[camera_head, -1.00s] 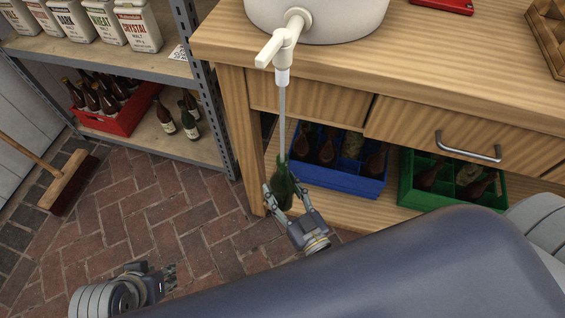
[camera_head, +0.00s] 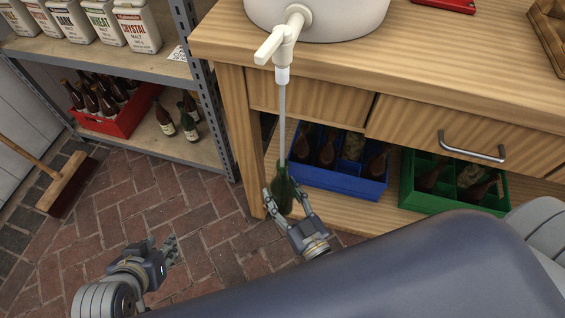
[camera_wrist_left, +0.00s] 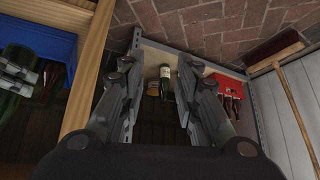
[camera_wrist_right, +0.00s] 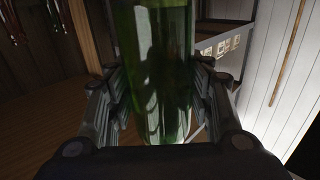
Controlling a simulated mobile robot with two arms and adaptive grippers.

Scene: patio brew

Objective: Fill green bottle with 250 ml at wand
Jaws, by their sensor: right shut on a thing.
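The green bottle (camera_head: 281,193) is upright below the tap, with the thin wand (camera_head: 283,120) reaching down into its neck. My right gripper (camera_head: 288,200) is shut on the bottle's body; the bottle also fills the middle of the right wrist view (camera_wrist_right: 155,70). The white tap (camera_head: 284,42) sits on the white bucket (camera_head: 325,15) at the bench edge; its handle points left. I cannot tell the level in the bottle. My left gripper (camera_head: 170,252) is empty over the brick floor, and its fingers stand apart in the left wrist view (camera_wrist_left: 160,85).
A wooden bench (camera_head: 420,60) has a drawer and a lower shelf with a blue crate (camera_head: 340,182) and a green crate (camera_head: 440,203) of bottles. A metal shelf at left holds malt packs (camera_head: 137,28) and a red crate (camera_head: 122,122). A broom (camera_head: 66,185) leans at left.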

